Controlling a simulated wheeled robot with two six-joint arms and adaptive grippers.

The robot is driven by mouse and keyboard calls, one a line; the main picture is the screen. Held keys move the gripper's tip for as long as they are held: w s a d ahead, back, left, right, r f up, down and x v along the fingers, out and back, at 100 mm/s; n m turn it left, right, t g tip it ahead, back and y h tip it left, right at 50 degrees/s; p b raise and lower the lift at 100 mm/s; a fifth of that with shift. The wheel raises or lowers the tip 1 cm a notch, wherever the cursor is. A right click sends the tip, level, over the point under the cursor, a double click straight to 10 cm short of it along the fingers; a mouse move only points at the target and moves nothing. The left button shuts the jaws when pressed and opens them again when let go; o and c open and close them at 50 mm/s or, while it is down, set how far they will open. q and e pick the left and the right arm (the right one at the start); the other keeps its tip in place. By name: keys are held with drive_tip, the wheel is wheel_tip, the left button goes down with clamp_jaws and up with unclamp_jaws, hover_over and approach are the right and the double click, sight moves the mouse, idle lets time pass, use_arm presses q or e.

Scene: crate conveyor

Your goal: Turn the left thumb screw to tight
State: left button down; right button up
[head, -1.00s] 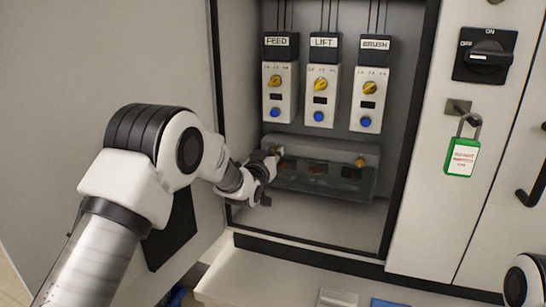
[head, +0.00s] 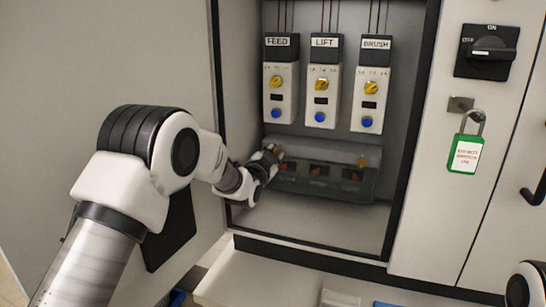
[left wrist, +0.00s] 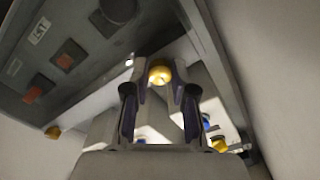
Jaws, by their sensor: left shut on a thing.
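The left thumb screw, a brass knob (left wrist: 160,73), sits between the fingertips of my left gripper (left wrist: 158,88) in the left wrist view. The gripper is shut on it. In the head view my left gripper (head: 271,156) reaches the left end of the grey terminal box (head: 318,152) and mostly hides that screw. The right thumb screw (head: 361,161) shows as a brass knob at the box's other end. It also shows in the left wrist view (left wrist: 52,132). My right gripper is out of view.
Three modules labelled FEED (head: 281,82), LIFT (head: 322,84) and BRUSH (head: 371,87) with yellow knobs hang above the box. The cabinet's side walls flank the arm. A green padlock (head: 465,155) and black rotary switch (head: 486,52) are at right.

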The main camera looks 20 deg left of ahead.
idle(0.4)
use_arm(q)
drive_tip(key=c, duration=1)
unclamp_jaws()
drive_tip(key=shift+o, duration=0.2)
